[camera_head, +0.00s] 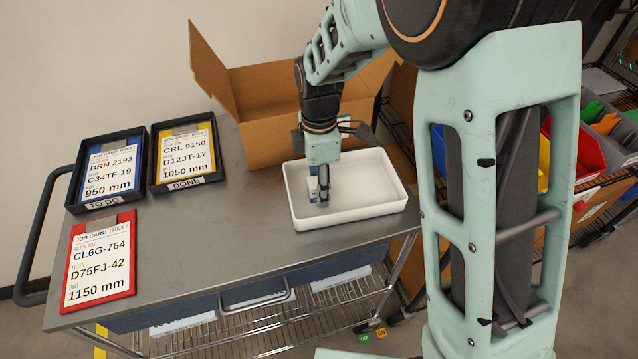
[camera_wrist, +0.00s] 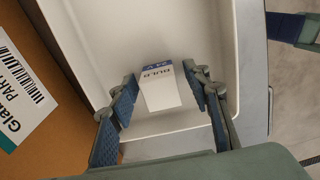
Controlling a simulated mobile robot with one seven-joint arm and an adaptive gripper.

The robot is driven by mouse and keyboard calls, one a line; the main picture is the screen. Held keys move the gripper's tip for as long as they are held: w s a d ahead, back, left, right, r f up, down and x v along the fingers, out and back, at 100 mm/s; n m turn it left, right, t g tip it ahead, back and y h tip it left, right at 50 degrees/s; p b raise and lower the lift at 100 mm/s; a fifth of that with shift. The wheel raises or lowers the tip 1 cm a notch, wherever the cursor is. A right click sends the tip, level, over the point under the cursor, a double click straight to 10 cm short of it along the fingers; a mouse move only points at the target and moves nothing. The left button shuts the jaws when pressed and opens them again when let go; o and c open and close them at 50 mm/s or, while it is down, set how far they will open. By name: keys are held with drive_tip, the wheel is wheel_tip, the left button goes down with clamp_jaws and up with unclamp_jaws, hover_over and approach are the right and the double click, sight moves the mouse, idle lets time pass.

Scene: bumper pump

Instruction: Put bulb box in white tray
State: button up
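The bulb box (camera_wrist: 161,91) is small and white with a blue band and the print "BULB 24 V". In the wrist view it is between my gripper's two blue-padded fingers (camera_wrist: 166,88), close to the left pad, with a narrow gap showing on the right. My gripper (camera_head: 323,198) points down inside the white tray (camera_head: 378,208) on the cart, low over the floor's left half. The bulb box (camera_head: 312,188) shows partly beside the fingers. Whether it touches the tray floor is hard to tell. The tray (camera_wrist: 217,40) holds nothing else that I see.
An open cardboard box (camera_head: 265,135) stands behind the tray. Job cards in black trays, TO DO (camera_head: 107,170) and DONE (camera_head: 184,150), and a red job card (camera_head: 98,262) lie left. The grey cart top (camera_head: 215,235) is clear between them. Coloured bins (camera_head: 575,140) are at right.

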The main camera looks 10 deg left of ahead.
wheel_tip(320, 180, up, 12)
drive_tip(key=shift+r+p, duration=0.2)
drive_tip(key=shift+p, duration=0.15)
idle(0.5)
